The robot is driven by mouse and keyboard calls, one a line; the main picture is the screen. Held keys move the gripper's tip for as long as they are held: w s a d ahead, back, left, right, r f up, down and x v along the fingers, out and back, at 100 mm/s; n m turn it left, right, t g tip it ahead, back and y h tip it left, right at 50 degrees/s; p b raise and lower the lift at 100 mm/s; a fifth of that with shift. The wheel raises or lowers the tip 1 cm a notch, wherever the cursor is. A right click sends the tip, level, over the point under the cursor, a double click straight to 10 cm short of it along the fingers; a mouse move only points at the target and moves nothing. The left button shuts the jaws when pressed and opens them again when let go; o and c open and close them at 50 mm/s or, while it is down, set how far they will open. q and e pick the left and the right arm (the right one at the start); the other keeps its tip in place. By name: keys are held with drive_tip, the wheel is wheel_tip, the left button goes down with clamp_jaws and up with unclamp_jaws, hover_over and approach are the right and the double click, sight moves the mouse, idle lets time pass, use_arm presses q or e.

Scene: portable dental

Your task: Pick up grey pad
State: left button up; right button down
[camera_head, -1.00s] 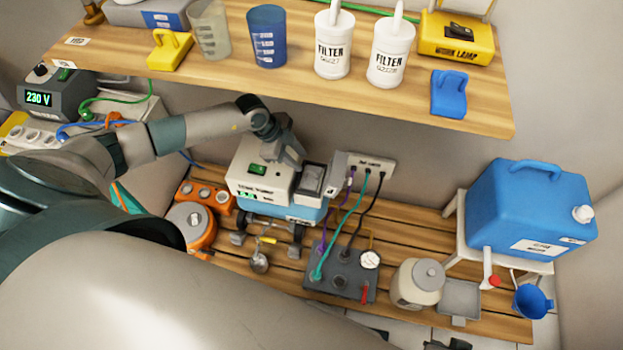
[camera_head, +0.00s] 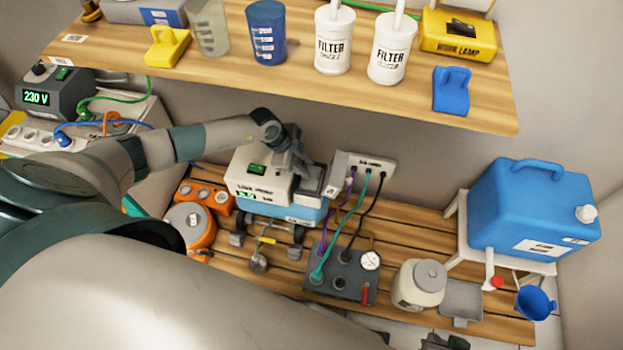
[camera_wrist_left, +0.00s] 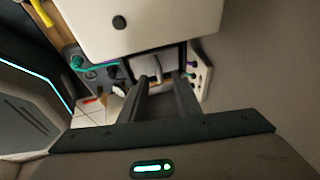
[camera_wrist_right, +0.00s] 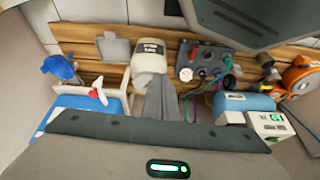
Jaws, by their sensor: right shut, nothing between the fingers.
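A grey pad (camera_head: 313,178) sits in a slot at the right end of the white-and-blue machine (camera_head: 258,180). In the left wrist view a grey piece (camera_wrist_left: 141,67) shows in the dark slot, just beyond the fingertips. My left gripper (camera_head: 302,168) is open and close over the slot, its fingers pointing down at the pad; I cannot tell whether they touch it. A second flat grey piece with a tab (camera_head: 461,300) lies on the slatted bench, beside the cream jar. My right gripper (camera_wrist_right: 163,90) is shut and empty, above the bench near that jar.
A blue water tank (camera_head: 530,210) stands further right. Bench slats between them are partly clear.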

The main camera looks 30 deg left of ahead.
use_arm(q)
drive_tip(key=shift+x, duration=1.3)
clamp_jaws()
idle(0.6)
